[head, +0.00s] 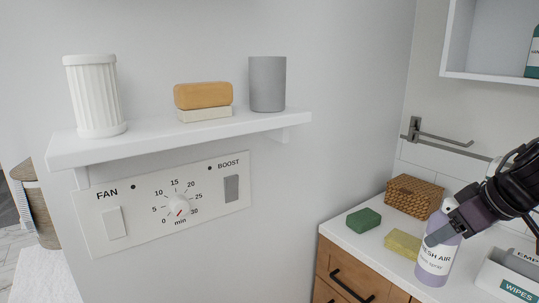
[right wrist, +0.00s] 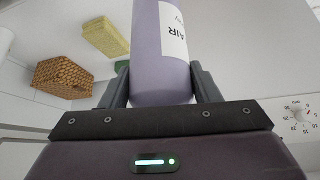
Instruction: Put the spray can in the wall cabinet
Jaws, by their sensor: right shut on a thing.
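The spray can (head: 437,256) is a lavender cylinder with a white "FRESH AIR" label, upright at the counter on the right of the head view. My right gripper (head: 440,234) is shut on its upper part. In the right wrist view the can (right wrist: 160,50) sits between the two fingers of my right gripper (right wrist: 162,88). Whether the can's base touches the counter is unclear. The wall cabinet (head: 490,79) is white and open at the front, at the upper right of the head view, with a teal bottle (head: 533,58) inside. My left gripper is not in view.
On the white counter (head: 347,226) are a green sponge (head: 363,220), a yellow sponge (head: 403,244), a wicker box (head: 412,196) and a white bin with wipes (head: 510,280). A metal wall rail (head: 440,138) runs below the cabinet. A wall shelf (head: 180,140) with several items is at left.

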